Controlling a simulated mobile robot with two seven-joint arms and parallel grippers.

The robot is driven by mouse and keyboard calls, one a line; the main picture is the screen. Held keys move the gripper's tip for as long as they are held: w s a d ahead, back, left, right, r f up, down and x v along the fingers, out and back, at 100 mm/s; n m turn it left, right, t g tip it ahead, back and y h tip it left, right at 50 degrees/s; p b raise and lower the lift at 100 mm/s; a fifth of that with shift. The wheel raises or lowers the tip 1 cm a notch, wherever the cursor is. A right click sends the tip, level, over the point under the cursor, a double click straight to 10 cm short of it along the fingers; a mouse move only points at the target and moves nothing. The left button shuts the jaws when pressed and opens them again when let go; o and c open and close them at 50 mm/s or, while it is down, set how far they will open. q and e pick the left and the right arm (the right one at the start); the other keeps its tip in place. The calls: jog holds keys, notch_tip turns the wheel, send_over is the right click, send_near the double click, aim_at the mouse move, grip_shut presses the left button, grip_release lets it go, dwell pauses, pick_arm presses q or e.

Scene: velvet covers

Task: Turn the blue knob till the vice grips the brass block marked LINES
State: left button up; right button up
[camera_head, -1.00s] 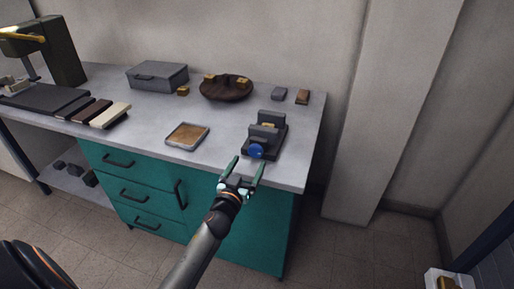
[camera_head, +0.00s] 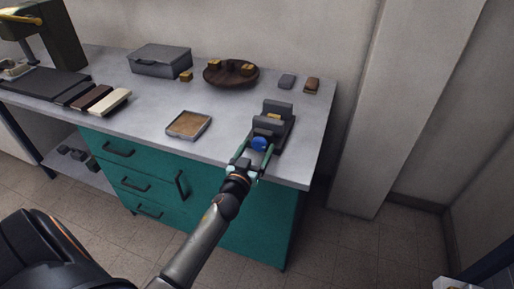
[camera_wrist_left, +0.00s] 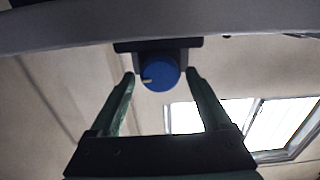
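The grey vice (camera_head: 283,136) stands near the right end of the bench, its blue knob (camera_head: 259,144) facing the front edge. A small brass block (camera_head: 273,117) sits between its jaws; I cannot read its marking or tell whether the jaws touch it. My left gripper (camera_head: 255,149) is open, with its green fingers either side of the knob. In the left wrist view the knob (camera_wrist_left: 159,73) with its pale pointer mark lies between the fingertips (camera_wrist_left: 160,80), with a gap on each side. My right gripper is not in view.
A shallow tray (camera_head: 205,126) lies left of the vice. Behind are a dark round stand (camera_head: 218,80) with brass pieces, a grey box (camera_head: 160,62), a small brass block (camera_head: 185,76) and two small blocks, grey (camera_head: 287,81) and brown (camera_head: 312,85). Bench around the vice is clear.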

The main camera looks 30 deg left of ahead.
pick_arm(q)
jog(key=c, duration=1.2)
jog(key=shift+m, duration=0.3)
jog(key=m, duration=0.3)
jog(key=shift+m, duration=0.3)
jog(key=m, duration=0.3)
jog(key=shift+m, duration=0.3)
jog(key=m, duration=0.4)
jog(key=shift+d+b, duration=0.1)
jog(key=shift+b, duration=0.25)
jog(key=shift+m, duration=2.2)
